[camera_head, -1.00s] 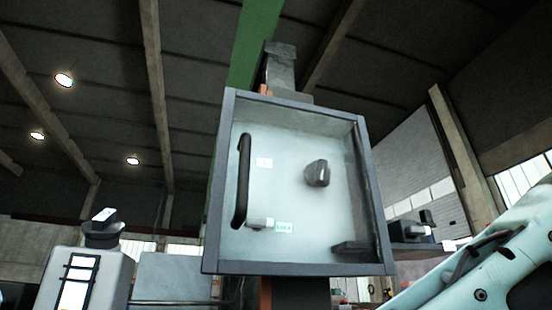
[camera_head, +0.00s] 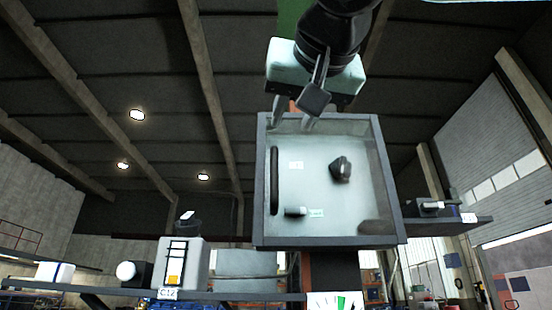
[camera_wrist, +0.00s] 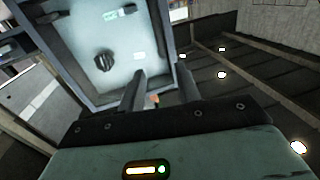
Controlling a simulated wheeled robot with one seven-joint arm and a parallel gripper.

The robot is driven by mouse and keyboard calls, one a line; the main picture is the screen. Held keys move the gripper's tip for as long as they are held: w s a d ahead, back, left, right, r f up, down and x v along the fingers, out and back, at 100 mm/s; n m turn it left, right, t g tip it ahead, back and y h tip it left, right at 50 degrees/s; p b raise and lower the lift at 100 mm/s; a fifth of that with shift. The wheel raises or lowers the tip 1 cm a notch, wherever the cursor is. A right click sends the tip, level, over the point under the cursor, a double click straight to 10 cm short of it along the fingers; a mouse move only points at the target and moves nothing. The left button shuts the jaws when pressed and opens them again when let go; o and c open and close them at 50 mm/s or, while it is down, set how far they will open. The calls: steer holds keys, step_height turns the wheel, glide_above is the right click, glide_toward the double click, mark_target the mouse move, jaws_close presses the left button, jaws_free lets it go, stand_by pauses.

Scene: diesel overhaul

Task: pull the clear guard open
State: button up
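The clear guard (camera_head: 340,215) is the front of a dark-framed box, and it looks shut. A black vertical handle (camera_head: 274,181) runs along its left side. Behind the pane are a dark knob (camera_head: 340,169) and a small grey lever (camera_head: 295,211) with a green label beside it. My gripper (camera_head: 293,118) is in front of the box's upper edge, above the handle and to its right. Its fingers are apart and hold nothing. In the wrist view my gripper (camera_wrist: 161,80) is open across the box's edge, and the knob (camera_wrist: 104,61) shows.
A grey unit with a black top (camera_head: 182,262) stands at the lower left. A shelf (camera_head: 465,222) with a small dark device juts out to the right of the box. A gauge (camera_head: 335,303) shows below. The space left of the handle is clear.

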mark_target(275, 159)
steer(key=w+p, duration=0.1)
steer(key=w, duration=0.3)
steer(key=w+a+p, duration=0.1)
steer(key=w+p, duration=0.1)
steer(key=w, duration=0.3)
steer(key=w+a+p, duration=0.1)
steer(key=w, duration=0.4)
steer(key=shift+a+p, duration=0.2)
steer(key=shift+p, duration=0.15)
jaws_close()
